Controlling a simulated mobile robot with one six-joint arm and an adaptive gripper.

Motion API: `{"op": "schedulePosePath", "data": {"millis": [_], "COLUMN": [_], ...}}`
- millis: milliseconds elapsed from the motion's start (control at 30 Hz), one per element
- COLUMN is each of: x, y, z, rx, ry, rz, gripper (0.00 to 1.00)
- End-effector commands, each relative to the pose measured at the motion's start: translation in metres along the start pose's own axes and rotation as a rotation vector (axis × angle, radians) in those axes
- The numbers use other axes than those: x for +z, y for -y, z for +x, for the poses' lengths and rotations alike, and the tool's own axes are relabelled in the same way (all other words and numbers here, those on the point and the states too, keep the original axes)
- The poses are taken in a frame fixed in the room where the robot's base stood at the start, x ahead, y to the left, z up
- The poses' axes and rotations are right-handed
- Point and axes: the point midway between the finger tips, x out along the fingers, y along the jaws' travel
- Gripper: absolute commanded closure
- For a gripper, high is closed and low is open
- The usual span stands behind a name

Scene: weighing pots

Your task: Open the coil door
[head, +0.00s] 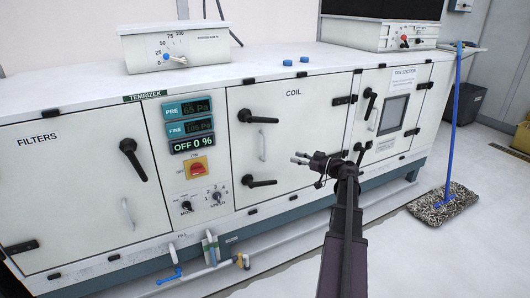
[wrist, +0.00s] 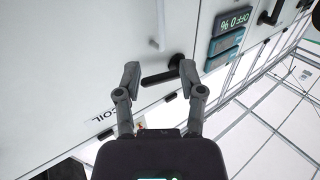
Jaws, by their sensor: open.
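The coil door (head: 305,125) is a white panel in the middle of the cabinet and stands shut. It has an upper black lever handle (head: 260,118), a lower black lever handle (head: 260,184) and a white grab handle (head: 263,145) between them. Both levers point right, roughly level. My gripper (head: 299,157) is open and empty in front of the door, right of the handles. In the wrist view, the upper lever (wrist: 158,79) appears between the open fingertips (wrist: 159,72), apparently beyond them and not held. The white grab handle (wrist: 158,28) shows above it.
The filters door (head: 75,190) and control panel (head: 190,150) are to the left, the fan section door (head: 395,105) to the right. Pipes (head: 210,255) run low in front. A mop (head: 445,205) stands on the right floor. A gauge box (head: 175,45) sits on top.

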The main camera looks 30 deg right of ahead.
Motion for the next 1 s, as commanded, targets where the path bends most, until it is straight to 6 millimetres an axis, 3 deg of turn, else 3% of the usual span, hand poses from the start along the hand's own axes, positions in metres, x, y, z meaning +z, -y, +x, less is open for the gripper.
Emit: {"op": "schedulePosePath", "data": {"millis": [467, 1000], "x": [0.000, 0.000], "y": [0.000, 0.000], "z": [0.013, 0.086], "rx": [-0.002, -0.003], "ry": [0.001, 0.002], "rz": [0.001, 0.001], "gripper": [0.49, 0.49]}}
